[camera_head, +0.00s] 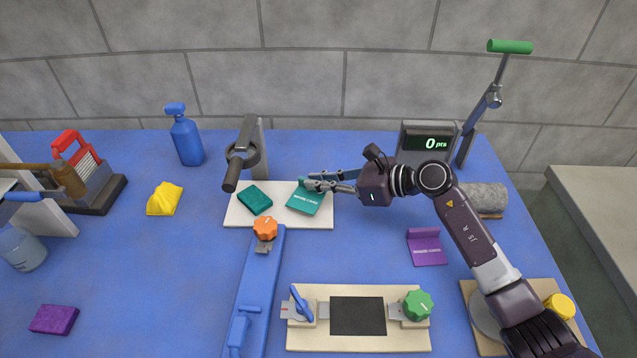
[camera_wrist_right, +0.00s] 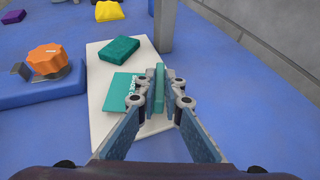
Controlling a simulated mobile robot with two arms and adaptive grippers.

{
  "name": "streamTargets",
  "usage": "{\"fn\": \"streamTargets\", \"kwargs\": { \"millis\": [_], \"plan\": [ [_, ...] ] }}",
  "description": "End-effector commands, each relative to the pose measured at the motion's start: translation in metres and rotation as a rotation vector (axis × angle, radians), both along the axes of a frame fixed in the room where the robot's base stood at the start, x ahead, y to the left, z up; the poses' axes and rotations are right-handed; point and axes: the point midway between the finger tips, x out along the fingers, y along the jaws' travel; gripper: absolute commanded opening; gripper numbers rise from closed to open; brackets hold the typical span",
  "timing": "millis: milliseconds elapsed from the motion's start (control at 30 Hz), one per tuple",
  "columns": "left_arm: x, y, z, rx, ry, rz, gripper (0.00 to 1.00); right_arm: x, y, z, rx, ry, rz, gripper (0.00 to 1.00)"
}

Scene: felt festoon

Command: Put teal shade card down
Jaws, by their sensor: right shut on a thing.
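The teal shade card (camera_head: 304,201) is at the right part of a white board (camera_head: 282,219), with its printed face tilted up toward the head camera. My right gripper (camera_head: 308,183) is shut on the card's raised upper edge. In the right wrist view the card's teal upright edge (camera_wrist_right: 159,85) stands between the fingers, and its flat printed part (camera_wrist_right: 122,92) spreads to the left over the board. I cannot tell whether the card touches the board. A teal felt block (camera_head: 255,200) lies on the board to the left of the card. My left gripper is not in view.
A dark upright tool with a ring (camera_head: 246,155) stands behind the board. A blue rail with an orange knob (camera_head: 265,229) is in front of it. A purple card (camera_head: 427,247) lies to the right. A display (camera_head: 430,143) stands at the back right.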

Motion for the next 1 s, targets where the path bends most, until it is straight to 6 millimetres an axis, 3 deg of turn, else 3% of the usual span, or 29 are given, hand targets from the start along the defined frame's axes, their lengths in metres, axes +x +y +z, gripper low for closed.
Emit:
{"fn": "streamTargets", "kwargs": {
  "millis": [467,500,667,1000],
  "plan": [
    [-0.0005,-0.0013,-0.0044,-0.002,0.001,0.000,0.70,-0.0001,-0.0003,-0.0137,0.000,-0.001,0.000,0.00],
    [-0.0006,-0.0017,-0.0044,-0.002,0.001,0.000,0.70,-0.0002,-0.0001,-0.0136,0.000,-0.001,0.000,0.09],
    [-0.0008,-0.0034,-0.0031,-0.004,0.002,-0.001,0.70,-0.0003,-0.0001,-0.0124,0.000,-0.001,0.000,0.25],
    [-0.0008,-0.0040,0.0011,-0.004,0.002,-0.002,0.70,-0.0001,0.0000,-0.0082,0.000,-0.001,0.000,0.25]
  ]
}}
